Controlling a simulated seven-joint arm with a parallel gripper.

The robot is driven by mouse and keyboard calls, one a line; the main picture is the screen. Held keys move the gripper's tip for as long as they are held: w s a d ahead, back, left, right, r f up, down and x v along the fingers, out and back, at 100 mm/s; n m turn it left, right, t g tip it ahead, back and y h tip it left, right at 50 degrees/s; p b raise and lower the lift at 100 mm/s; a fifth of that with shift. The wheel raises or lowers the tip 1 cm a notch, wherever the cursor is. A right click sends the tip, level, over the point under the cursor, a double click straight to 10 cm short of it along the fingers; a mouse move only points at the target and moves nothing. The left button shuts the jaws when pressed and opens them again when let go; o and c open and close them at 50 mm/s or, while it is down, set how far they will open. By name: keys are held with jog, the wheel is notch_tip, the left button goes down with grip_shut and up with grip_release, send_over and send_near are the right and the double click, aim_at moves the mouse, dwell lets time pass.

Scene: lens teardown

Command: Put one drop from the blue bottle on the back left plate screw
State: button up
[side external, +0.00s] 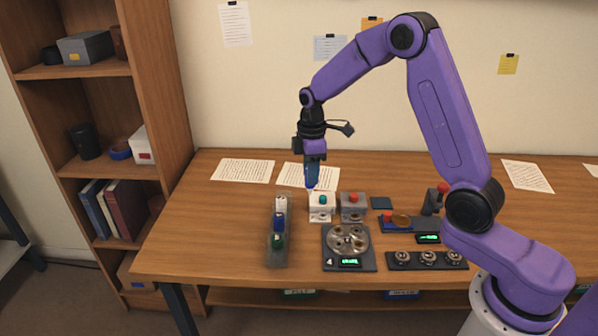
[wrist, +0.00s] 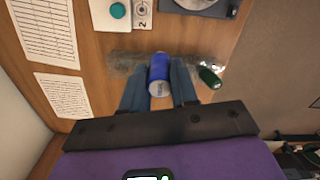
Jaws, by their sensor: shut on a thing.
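My gripper (side external: 311,184) points down over the back of the bench, between the clear rack and the white box. It is shut on the blue bottle, held between its fingertips in the wrist view (wrist: 159,72). A pale end of the bottle faces the camera; its nozzle cannot be made out. The round metal plate (side external: 347,254) with several screws sits on a dark base, in front of and to the right of the gripper. Its back left screw (side external: 338,231) is small in the side view. Only the plate's edge shows at the top of the wrist view.
The clear rack (side external: 270,253) holds white, blue and green items. A white box with a teal button (side external: 322,201) and a grey box with a red button (side external: 353,203) stand behind the plate. A row of round parts (side external: 428,259) lies right. The front left bench is clear.

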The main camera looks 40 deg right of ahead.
jog(key=shift+s+d+f, duration=0.55)
jog(key=shift+s+f, duration=0.75)
jog(key=shift+f, duration=0.2)
jog(key=shift+s+d+f, duration=0.55)
jog(key=shift+s+f, duration=0.75)
jog(key=shift+f, duration=0.2)
jog(key=shift+s+d+f, duration=0.55)
jog(key=shift+s+f, duration=0.75)
jog(key=shift+f, duration=0.2)
jog(key=shift+f, duration=0.7)
jog(key=shift+r, duration=0.1)
notch_tip(320, 180, up, 6)
jog(key=shift+f, duration=0.1)
jog(key=shift+s, duration=0.1)
